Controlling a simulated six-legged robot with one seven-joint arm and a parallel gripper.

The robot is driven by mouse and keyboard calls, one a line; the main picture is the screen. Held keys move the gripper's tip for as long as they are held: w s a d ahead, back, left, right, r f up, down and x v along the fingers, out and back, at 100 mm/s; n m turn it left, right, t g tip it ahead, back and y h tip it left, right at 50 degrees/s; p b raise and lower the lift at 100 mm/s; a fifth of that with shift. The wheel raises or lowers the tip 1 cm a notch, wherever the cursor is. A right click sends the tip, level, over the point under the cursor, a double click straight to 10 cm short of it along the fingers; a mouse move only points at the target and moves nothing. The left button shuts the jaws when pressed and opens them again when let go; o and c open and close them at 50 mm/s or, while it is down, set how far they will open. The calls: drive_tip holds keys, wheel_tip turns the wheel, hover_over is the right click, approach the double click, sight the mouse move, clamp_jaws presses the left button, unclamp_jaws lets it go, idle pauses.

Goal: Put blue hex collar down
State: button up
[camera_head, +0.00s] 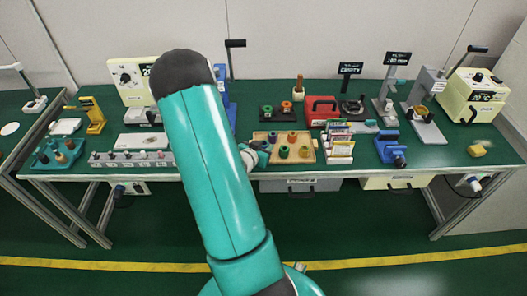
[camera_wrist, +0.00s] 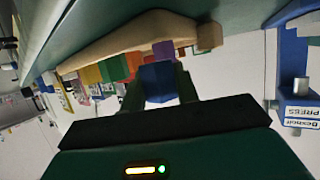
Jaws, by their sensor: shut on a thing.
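My gripper (camera_wrist: 159,92) is shut on the blue hex collar (camera_wrist: 157,80), which sits between the two dark fingers in the wrist view. Beyond it in that view is a wooden tray (camera_wrist: 120,40), with green, orange and purple pieces close behind the collar. Whether the collar touches the tray or a piece cannot be told. In the head view my gripper (camera_head: 262,148) is at the left side of the wooden tray (camera_head: 296,162), partly behind my arm. A green collar (camera_head: 284,152) and other collars stand in the tray. The blue collar cannot be made out there.
Right of the tray stands a rack of cards (camera_head: 340,152), with a blue press (camera_head: 390,150) further right. A black holder (camera_head: 275,113) with green and orange rings and a red box (camera_head: 321,110) are behind. My arm hides part of the bench.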

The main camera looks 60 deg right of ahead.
drive_tip(key=shift+f, duration=1.15)
drive_tip(key=shift+f, duration=0.1)
drive_tip(key=o, duration=0.7)
drive_tip(key=shift+w+a, duration=0.1)
drive_tip(key=v, duration=1.2)
